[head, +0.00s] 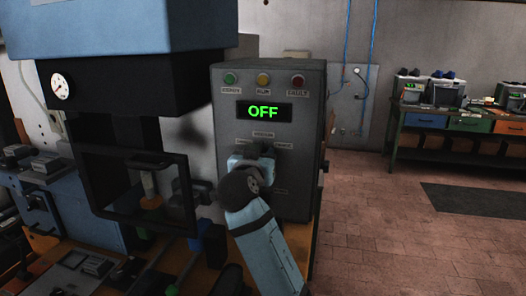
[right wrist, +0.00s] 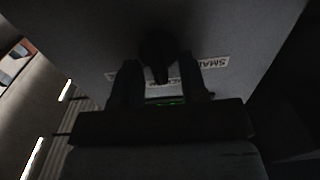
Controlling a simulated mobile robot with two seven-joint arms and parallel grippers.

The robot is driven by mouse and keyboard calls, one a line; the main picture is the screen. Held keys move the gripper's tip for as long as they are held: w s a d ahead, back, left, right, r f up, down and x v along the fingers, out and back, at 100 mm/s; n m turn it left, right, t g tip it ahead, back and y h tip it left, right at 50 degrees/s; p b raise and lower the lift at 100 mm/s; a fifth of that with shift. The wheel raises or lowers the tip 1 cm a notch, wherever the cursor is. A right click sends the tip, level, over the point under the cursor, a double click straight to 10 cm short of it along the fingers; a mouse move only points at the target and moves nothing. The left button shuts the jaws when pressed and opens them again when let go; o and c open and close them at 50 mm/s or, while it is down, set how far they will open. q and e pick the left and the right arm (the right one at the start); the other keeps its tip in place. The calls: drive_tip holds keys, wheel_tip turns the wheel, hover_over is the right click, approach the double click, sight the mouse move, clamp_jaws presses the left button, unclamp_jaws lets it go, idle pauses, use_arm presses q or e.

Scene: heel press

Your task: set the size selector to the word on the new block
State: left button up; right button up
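The size selector is a dark knob (right wrist: 158,50) on the grey control box (head: 299,185), below a display reading OFF. Labels surround it; in the right wrist view one label (right wrist: 210,62) reads SMAL, upside down and partly cut off. My right gripper (head: 262,149) is at the knob in the head view and hides most of it. In the right wrist view its fingers (right wrist: 162,82) are apart, one on each side of the knob's lower part, with gaps showing. I cannot tell whether they touch it. My left gripper is not in view. I cannot make out a word on any block.
The press (head: 138,85) with its black guard frame (head: 186,205) stands close left of my right arm. Grey blocks (head: 45,161) lie at the far left. Green, yellow and red lamps (head: 263,79) top the box.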

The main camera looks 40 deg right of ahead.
drive_tip(key=shift+w+d, duration=0.15)
clamp_jaws()
drive_tip(key=shift+r, duration=0.1)
idle(0.3)
drive_tip(key=shift+w+a+n+p, duration=0.15)
drive_tip(key=shift+n+p, duration=1.5)
drive_tip(key=shift+n, duration=0.55)
drive_tip(key=shift+w+a+n+p, duration=0.1)
drive_tip(key=shift+a+n+p, duration=0.05)
drive_tip(key=shift+n+p, duration=1.75)
drive_tip(key=shift+n, duration=0.4)
